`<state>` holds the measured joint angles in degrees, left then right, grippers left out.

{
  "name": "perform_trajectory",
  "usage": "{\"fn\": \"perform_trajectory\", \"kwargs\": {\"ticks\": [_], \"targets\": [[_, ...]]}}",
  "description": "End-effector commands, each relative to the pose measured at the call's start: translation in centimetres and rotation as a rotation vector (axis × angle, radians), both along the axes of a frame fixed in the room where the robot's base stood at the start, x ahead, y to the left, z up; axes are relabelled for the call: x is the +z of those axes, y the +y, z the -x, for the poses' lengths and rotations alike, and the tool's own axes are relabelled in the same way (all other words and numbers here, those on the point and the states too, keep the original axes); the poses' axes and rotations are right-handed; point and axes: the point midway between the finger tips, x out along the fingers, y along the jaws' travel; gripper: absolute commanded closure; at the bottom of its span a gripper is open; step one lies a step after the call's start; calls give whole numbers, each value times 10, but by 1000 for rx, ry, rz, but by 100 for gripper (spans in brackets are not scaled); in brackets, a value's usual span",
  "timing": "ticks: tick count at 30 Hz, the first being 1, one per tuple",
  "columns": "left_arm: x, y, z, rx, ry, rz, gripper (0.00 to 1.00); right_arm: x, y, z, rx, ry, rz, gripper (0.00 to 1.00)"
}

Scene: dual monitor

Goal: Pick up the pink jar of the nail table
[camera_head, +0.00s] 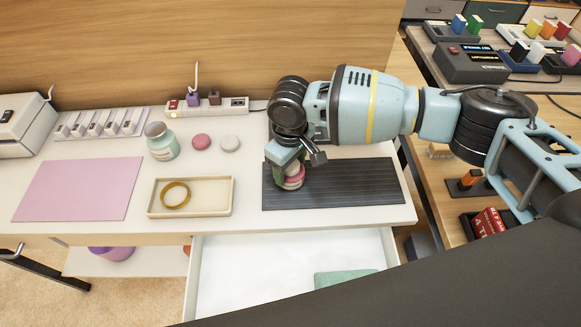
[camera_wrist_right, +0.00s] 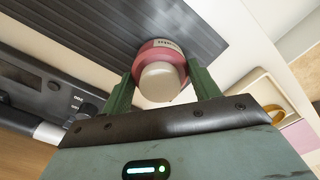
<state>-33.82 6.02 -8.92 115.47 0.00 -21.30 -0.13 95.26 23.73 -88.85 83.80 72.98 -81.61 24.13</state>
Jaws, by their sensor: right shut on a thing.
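The pink jar (camera_head: 292,182) with a pale lid is on or just above the dark ribbed mat (camera_head: 340,190) on the white nail table (camera_head: 100,222). In the right wrist view the jar (camera_wrist_right: 160,60) is between the two green fingers, with a small label on its side. My right gripper (camera_head: 287,172) is shut on the jar from above and hides part of it in the head view. I cannot tell whether the jar touches the mat. My left gripper is in neither view.
A tray (camera_head: 222,197) with a gold ring (camera_head: 174,195) lies left of the mat. A green jar (camera_head: 161,143), a pink puck (camera_head: 201,141) and a power strip (camera_head: 215,107) stand behind. An open drawer (camera_head: 250,270) juts out in front.

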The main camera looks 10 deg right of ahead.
Motion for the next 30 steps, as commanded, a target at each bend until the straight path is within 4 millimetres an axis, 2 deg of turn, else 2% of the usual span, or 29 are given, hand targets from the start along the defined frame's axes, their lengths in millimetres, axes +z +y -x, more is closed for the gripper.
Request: {"fn": "perform_trajectory", "kwargs": {"ticks": [5,21,30], "targets": [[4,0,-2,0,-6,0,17,27,0,-1,0,-3,-2,65],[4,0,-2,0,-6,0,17,35,107,70,4,0,-4,65],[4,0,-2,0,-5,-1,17,38,132,86,0,-1,-1,65]]}}
